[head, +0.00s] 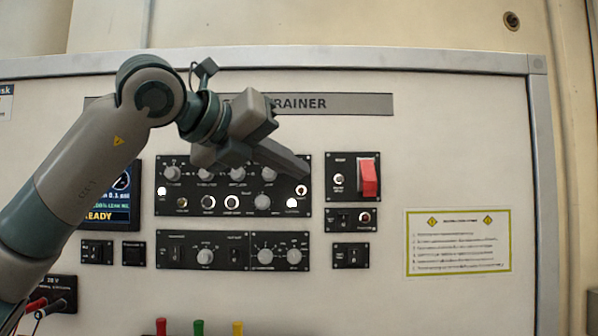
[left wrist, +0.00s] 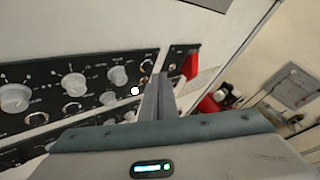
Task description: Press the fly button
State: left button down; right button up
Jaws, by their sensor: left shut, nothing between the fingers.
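The trainer's upper black control panel (head: 234,213) carries several knobs, switches and lit white spots. I cannot read a "fly" label on any control, so I cannot tell which one is the fly button. My left gripper (head: 304,174) is shut and empty, with its tips in front of the upper right end of this panel and hiding part of it. In the left wrist view the shut fingers (left wrist: 157,98) point toward the panel's right end, near a lit white spot (left wrist: 135,91). Whether the tips touch anything is unclear. My right gripper is not in view.
A red switch cover (head: 369,177) stands out on the panel to the right. Small switch panels (head: 350,255) sit below it. A lit screen (head: 107,207) is partly behind my left arm. A yellow-edged notice (head: 458,243) is at the right. Colored plugs (head: 198,327) show at the bottom.

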pick_arm(q)
jog(key=shift+w, duration=0.4)
dwell(0.8)
jog(key=shift+w+r, duration=0.1)
jog(key=shift+w, duration=0.35)
dwell(0.8)
dwell(0.4)
jog(key=shift+s+b, duration=0.8)
jog(key=shift+b, duration=0.05)
